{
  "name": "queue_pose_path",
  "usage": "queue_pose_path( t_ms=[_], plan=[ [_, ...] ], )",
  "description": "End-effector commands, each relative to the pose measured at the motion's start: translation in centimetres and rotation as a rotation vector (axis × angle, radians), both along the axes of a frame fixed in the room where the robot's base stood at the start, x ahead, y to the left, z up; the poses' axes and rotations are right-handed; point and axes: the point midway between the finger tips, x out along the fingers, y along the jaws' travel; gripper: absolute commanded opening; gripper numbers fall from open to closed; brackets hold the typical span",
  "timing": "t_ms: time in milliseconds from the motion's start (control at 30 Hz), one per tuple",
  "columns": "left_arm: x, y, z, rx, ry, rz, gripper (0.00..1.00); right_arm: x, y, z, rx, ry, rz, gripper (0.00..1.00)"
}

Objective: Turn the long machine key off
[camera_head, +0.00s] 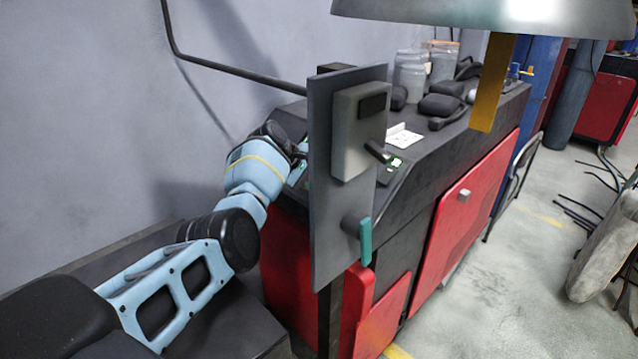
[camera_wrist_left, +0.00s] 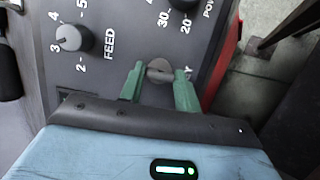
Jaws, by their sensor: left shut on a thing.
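The machine key (camera_wrist_left: 159,68) shows in the left wrist view as a small rounded, silvery-grey piece on the dark control panel (camera_wrist_left: 115,45). A label ending in "Y" is partly hidden beside it. My left gripper (camera_wrist_left: 159,76) has its two green fingers on either side of the key and is shut on it. In the head view my left arm (camera_head: 258,170) reaches in from the left to the machine, and the upright grey plate hides part of the console there. The key cannot be made out in the head view. My right gripper is not in view.
An upright grey plate (camera_head: 322,200) with a switch box (camera_head: 354,135) and a teal-handled lever (camera_head: 365,242) stands close beside my left arm. A FEED dial (camera_wrist_left: 72,38) sits near the key. Jars (camera_head: 410,75) and dark tools stand on the machine top behind.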

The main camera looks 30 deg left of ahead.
Motion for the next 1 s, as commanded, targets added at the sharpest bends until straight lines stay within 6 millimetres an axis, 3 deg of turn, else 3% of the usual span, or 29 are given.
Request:
queue_pose_path(
  t_ms=[33, 67, 200, 633, 1000],
  plan=[
    [0.0, 0.1, 0.1, 0.000, -0.003, 0.003, 0.10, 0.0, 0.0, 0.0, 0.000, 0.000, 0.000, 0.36],
    [0.0, 0.1, 0.1, 0.000, -0.003, 0.003, 0.37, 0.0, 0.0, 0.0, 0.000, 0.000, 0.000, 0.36],
    [0.0, 0.1, 0.1, 0.000, -0.002, 0.002, 0.55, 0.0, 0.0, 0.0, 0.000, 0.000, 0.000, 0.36],
    [-0.3, 0.4, 0.5, 0.001, -0.002, 0.002, 0.55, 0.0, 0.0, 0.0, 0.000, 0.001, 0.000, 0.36],
    [-2.6, 2.6, 4.2, 0.002, -0.004, 0.002, 0.55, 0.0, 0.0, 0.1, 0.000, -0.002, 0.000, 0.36]
  ],
)
